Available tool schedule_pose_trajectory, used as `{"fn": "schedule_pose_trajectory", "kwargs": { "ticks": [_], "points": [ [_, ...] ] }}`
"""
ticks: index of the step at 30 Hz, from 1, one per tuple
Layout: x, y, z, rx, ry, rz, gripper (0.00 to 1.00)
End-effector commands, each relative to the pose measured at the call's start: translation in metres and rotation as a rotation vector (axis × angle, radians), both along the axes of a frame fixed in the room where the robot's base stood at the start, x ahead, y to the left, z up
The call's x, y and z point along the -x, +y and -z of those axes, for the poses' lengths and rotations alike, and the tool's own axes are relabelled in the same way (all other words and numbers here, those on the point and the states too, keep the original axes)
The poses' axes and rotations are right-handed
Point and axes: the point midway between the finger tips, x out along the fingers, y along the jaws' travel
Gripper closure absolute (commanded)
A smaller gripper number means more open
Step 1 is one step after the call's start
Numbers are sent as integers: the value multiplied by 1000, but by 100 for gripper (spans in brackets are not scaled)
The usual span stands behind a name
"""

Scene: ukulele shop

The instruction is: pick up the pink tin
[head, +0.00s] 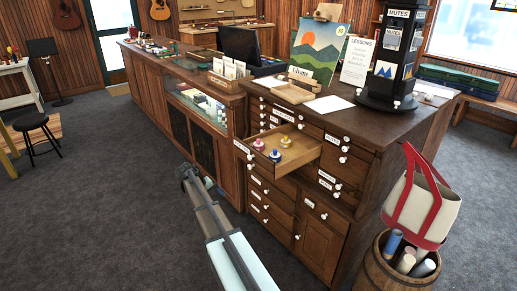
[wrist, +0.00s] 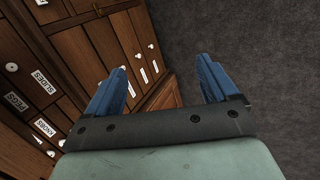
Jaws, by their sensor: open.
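An open drawer (head: 302,156) sticks out of the dark wooden cabinet in the head view. Several small round things lie in it. The tin does not show in the wrist view.
Labelled closed drawers (wrist: 45,75) with white knobs fill the left of the wrist view. A glass display case (head: 200,105) stands left of the drawer. A barrel (head: 388,272) with rolls and a bag stands at right. The carpet (head: 110,215) at left is clear.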

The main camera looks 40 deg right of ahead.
Motion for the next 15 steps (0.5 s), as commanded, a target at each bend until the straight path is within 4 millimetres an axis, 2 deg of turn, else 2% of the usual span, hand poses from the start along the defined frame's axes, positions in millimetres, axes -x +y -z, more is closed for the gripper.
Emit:
{"fn": "schedule_pose_trajectory", "kwargs": {
  "ticks": [1, 3, 9, 12, 15],
  "points": [
    [-19, -13, -23, 21, -21, 10, 13],
    [-36, -28, -54, 47, -46, 25, 13],
    [-72, -76, -145, 107, -128, 109, 13],
    [-80, -103, -191, 118, -188, 194, 13],
    [-79, -133, -233, 102, -266, 326, 13]
  ]
}}
